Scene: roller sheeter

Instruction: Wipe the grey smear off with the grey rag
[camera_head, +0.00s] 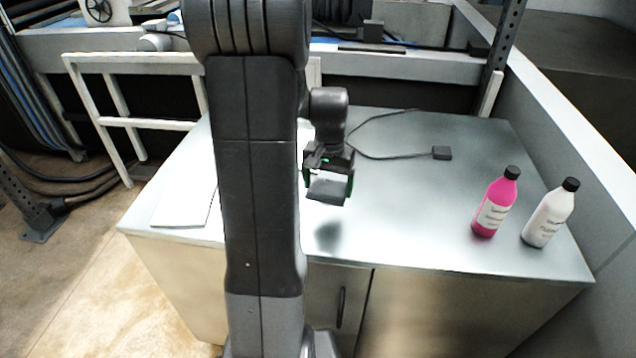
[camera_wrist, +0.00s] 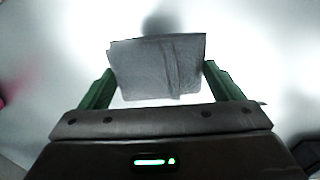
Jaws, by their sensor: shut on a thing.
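My gripper (camera_head: 329,180) is shut on the grey rag (camera_head: 326,190) and holds it above the metal worktop (camera_head: 410,205). In the wrist view the rag (camera_wrist: 158,68) spans the space between the two green fingers of my gripper (camera_wrist: 159,80). A soft-edged dark grey patch (camera_head: 328,236) lies on the worktop below the rag, towards the front edge. It also shows beyond the rag in the wrist view (camera_wrist: 168,20), partly hidden by it. I cannot tell if this patch is the smear or a shadow. My arm hides part of the worktop.
A pink bottle (camera_head: 494,206) and a white bottle (camera_head: 550,215) stand upright at the right of the worktop. A small black box (camera_head: 442,153) with a cable lies towards the back. A white sheet (camera_head: 183,206) lies at the left. The middle right is clear.

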